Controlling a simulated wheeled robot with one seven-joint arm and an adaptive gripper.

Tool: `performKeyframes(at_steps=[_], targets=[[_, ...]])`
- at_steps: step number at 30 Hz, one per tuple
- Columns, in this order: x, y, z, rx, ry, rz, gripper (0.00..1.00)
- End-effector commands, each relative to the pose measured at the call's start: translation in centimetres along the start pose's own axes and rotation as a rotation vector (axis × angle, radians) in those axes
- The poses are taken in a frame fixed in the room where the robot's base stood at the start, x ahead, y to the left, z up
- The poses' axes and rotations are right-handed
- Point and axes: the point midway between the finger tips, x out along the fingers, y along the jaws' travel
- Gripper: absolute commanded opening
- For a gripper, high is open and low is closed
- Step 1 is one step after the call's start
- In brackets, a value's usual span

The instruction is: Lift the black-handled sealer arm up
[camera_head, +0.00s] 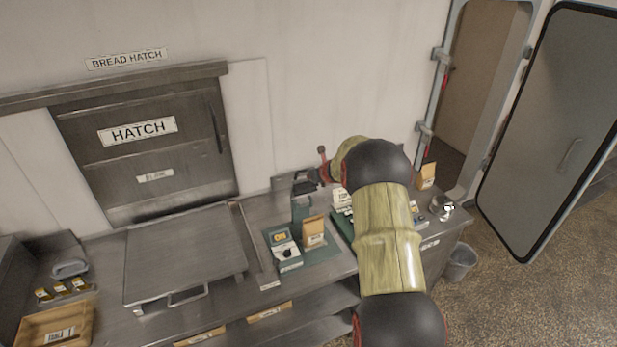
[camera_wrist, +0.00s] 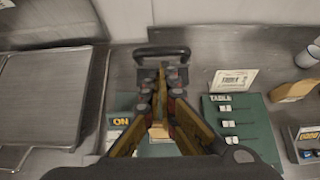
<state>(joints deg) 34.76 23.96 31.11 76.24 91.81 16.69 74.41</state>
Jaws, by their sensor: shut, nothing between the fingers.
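The sealer's black handle (camera_wrist: 150,53) is a dark bar in the wrist view, just beyond my fingertips. In the wrist view my fingers hide much of the sealer arm. In the head view my arm hides most of the gripper.
A brown paper bag (camera_head: 314,231) and a box with an ON label (camera_head: 287,254) stand in front of the sealer. A green TABLE board (camera_wrist: 244,122) lies to the right. A large metal lid (camera_head: 185,251) is at left. The wall rises close behind the counter.

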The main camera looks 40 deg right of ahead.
Motion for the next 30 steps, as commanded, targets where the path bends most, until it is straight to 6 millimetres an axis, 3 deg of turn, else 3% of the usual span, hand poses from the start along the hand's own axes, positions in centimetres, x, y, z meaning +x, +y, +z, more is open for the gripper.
performKeyframes(at_steps=[3,12,18,30], targets=[[-2.7,0.1,2.0,-0.002,-0.004,-0.001,0.0],[-7.1,0.1,4.9,-0.002,-0.002,-0.001,0.0],[-8.2,0.1,5.4,0.0,0.0,0.0,0.0],[-8.3,0.1,5.5,0.0,0.0,0.0,0.0]])
